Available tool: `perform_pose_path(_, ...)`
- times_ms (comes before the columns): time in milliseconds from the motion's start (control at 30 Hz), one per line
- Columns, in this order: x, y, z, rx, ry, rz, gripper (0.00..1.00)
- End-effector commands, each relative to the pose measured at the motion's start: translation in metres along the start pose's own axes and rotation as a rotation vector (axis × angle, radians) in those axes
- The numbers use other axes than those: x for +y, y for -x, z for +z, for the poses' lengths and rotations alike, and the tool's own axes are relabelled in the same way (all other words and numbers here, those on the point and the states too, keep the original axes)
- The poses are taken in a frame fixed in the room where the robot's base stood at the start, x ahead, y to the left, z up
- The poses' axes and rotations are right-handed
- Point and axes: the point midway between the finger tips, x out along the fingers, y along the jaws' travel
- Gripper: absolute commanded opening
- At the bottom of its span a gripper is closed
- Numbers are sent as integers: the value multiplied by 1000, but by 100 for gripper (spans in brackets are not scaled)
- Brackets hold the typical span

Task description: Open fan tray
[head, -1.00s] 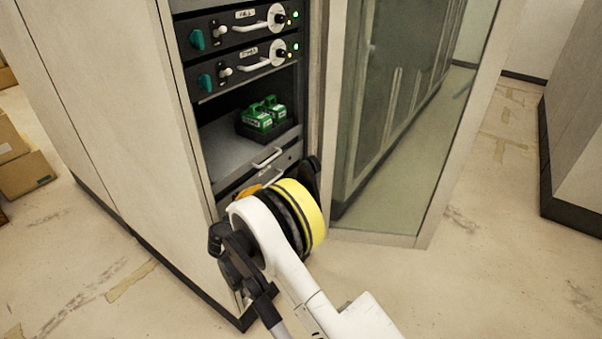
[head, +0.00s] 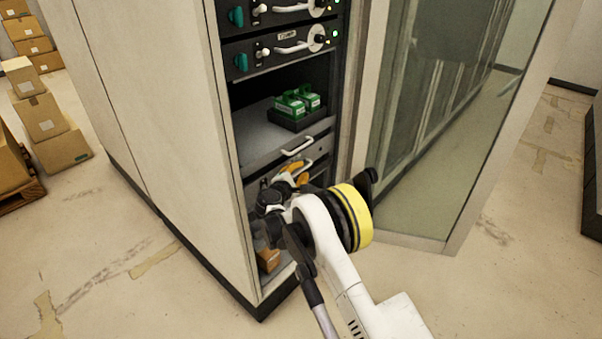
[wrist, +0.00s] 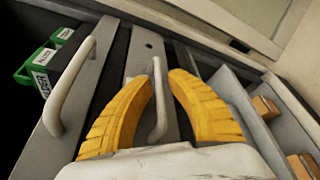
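The rack has a grey shelf front with a pale bar handle (head: 297,146); this handle also shows at the left in the wrist view (wrist: 68,90). Just below is a narrow grey drawer front with a second bar handle (wrist: 158,100). No readable label shows which front is the fan tray. My gripper (head: 293,172) is at this lower front. In the wrist view my gripper (wrist: 162,82) has its two orange fingers apart, one each side of the lower handle, with gaps visible. Whether the fingertips reach past the bar is unclear. In the head view my wrist partly hides this front.
Green blocks (head: 297,102) sit in a black holder on the shelf. Above are two black modules (head: 280,50) with handles and knobs. An open glass door (head: 430,130) stands right of the rack. Brown boxes (wrist: 266,107) lie in the lower compartment. Floor in front is clear.

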Motion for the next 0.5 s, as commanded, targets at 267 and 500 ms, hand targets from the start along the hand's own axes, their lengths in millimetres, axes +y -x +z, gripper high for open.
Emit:
perform_pose_path(267,0,0,0,0,0,0,0)
perform_pose_path(500,0,1,0,0,0,0,0)
